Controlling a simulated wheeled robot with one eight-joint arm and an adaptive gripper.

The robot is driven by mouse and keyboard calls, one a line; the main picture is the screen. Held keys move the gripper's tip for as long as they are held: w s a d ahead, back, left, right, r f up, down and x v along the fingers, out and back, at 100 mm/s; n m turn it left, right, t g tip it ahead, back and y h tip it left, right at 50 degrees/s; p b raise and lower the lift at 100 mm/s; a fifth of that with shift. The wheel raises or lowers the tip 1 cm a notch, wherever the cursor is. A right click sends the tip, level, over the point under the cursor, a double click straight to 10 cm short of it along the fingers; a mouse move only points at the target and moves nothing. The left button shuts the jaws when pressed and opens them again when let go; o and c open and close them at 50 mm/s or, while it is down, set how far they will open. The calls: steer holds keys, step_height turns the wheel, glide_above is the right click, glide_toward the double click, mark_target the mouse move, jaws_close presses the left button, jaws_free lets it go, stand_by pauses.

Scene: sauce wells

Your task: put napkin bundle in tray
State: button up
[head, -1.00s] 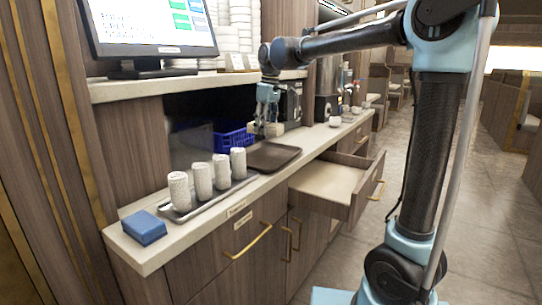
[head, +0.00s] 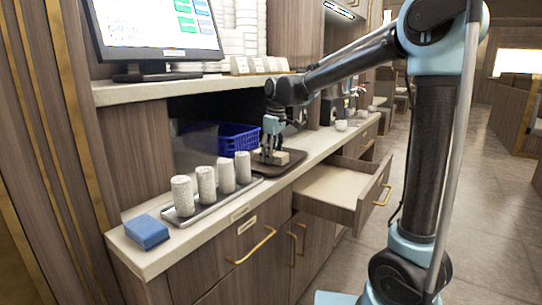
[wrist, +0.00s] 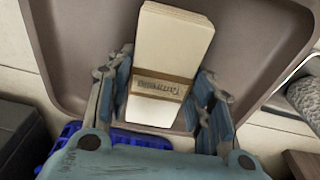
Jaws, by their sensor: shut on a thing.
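The napkin bundle (wrist: 172,55) is a cream stack with a brown printed band. My gripper (wrist: 162,98) is shut on it, one finger on each side of the band. In the head view the bundle (head: 281,158) is low over the dark brown tray (head: 291,167), at or very near its surface; I cannot tell if it touches. My gripper (head: 270,156) points down over the tray in that view. In the wrist view the flat tray floor and raised rim (wrist: 75,45) surround the bundle.
A grey tray (head: 205,209) with several rolled white towels (head: 226,177) stands left of the brown tray. A blue box (head: 147,231) sits at the counter's near end. A blue basket (head: 238,137) is behind. An open drawer (head: 335,187) juts out below the counter.

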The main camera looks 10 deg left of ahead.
mark_target(275, 153)
steer(key=shift+f, duration=0.2)
steer(key=o, duration=1.1)
steer(key=shift+c, duration=0.2)
steer(key=shift+r, duration=0.15)
step_height(275, 153, up, 12)
steer(key=d, duration=0.1)
steer(key=s+d+f+m, duration=0.2)
steer(key=d+f+m, duration=0.1)
steer(key=d, duration=0.9)
steer(key=s+d+f+m+t, duration=0.1)
steer(key=s+d+f+m, duration=0.1)
steer(key=s+d+f, duration=0.35)
steer(key=s+d+f+m, duration=0.3)
steer(key=d, duration=0.6)
steer(key=s+d+f+m+t, duration=0.1)
steer(key=s+d+f+m, duration=0.1)
steer(key=s+d+f, duration=0.4)
steer(key=s+d+f+m+h, duration=0.1)
steer(key=s+d+f+m, duration=0.3)
steer(key=s+d+f, duration=0.3)
step_height(275, 153, down, 3)
steer(key=shift+s+f, duration=0.1)
steer(key=shift+s, duration=0.15)
